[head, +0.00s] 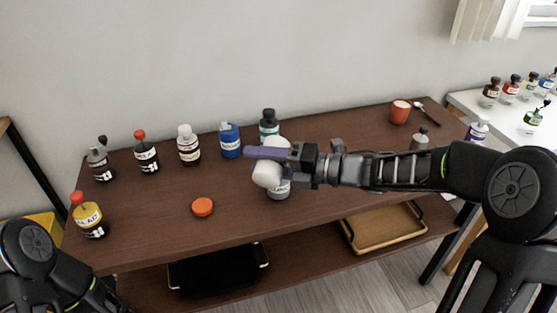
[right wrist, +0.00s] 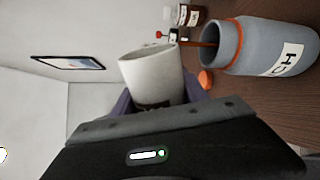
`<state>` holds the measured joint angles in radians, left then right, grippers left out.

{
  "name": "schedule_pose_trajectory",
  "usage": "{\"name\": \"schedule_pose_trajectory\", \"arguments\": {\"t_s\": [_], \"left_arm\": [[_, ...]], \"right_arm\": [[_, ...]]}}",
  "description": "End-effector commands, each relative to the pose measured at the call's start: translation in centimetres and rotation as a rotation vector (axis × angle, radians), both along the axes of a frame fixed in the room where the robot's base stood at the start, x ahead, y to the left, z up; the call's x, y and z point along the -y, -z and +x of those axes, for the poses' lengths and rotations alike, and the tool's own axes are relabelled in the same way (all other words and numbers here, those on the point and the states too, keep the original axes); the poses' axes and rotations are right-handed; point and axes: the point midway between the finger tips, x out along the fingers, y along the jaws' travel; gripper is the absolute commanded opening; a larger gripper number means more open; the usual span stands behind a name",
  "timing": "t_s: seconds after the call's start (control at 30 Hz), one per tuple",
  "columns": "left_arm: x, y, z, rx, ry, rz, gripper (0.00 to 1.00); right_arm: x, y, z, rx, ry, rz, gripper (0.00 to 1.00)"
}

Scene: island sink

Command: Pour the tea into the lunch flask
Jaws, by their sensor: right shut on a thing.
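My right gripper (head: 272,167) is shut on a white cup (head: 266,175), tipped on its side above the table. In the right wrist view the cup (right wrist: 152,78) sits between the purple fingers, its mouth towards the top of the picture. A thin brown stream of tea (right wrist: 196,43) runs from its lip into the open grey lunch flask (right wrist: 262,50), which has an orange rim. In the head view the flask (head: 280,192) stands upright, mostly hidden under the cup and gripper. An orange lid (head: 202,207) lies left of it. My left gripper is out of view.
Several labelled bottles, including a blue one (head: 230,142) and a white-capped one (head: 188,147), stand along the back and left of the brown table (head: 150,225). A red cup (head: 400,112) and a spoon are at the back right.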

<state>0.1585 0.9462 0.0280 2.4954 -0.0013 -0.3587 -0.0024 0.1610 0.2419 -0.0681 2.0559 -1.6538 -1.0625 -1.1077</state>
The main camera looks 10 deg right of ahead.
Motion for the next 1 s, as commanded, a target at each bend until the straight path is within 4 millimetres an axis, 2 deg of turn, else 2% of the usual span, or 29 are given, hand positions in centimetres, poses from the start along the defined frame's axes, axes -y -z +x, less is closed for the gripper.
{"name": "schedule_pose_trajectory", "arguments": {"t_s": [1.0], "left_arm": [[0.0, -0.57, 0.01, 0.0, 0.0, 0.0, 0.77]], "right_arm": [[0.07, 0.28, 0.13, -0.067, 0.0, 0.038, 0.07]]}}
